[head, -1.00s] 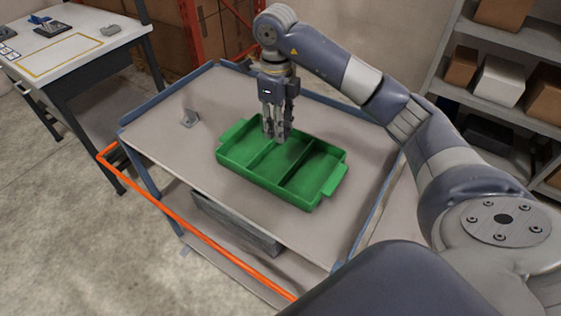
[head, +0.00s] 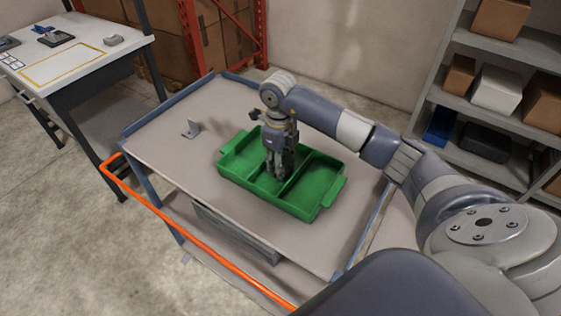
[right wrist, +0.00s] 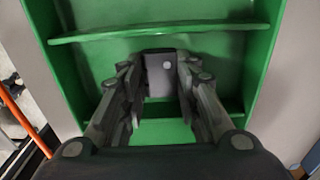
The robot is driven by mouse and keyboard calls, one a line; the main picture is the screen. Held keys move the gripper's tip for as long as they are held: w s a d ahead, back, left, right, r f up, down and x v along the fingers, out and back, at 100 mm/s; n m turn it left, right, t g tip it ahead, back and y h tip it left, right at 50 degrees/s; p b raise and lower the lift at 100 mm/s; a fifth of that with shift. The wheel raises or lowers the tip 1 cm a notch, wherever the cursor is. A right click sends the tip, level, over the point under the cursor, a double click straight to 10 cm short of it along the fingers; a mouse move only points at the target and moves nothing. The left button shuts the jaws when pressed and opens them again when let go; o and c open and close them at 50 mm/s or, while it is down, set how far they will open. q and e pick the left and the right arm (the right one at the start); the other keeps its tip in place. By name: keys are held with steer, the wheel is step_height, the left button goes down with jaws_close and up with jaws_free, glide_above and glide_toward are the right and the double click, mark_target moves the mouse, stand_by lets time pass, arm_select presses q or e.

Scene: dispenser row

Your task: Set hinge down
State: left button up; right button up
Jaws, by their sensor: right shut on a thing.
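A grey metal hinge (right wrist: 160,75) is between the fingertips of my right gripper (right wrist: 158,82) in the right wrist view; a flat plate with a round hole shows. In the head view my right gripper (head: 278,174) points down into the middle part of the green divided tray (head: 323,207). The fingers hide the hinge there, and I cannot tell whether it touches the tray floor. My left gripper is not in view.
The tray sits on a cart (head: 165,150) with a low blue rim and an orange handle (head: 190,235). The cart top is clear left of the tray. A white workbench (head: 85,55) stands at the left, and a shelf with boxes (head: 497,90) at the right.

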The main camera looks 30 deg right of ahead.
steer(key=shift+f, duration=0.1)
steer(key=o, duration=1)
steer(key=shift+o, duration=0.2)
steer(key=shift+r, duration=0.35)
step_height(320, 180, up, 12)
steer(key=b, duration=0.2)
steer(key=shift+f, duration=0.15)
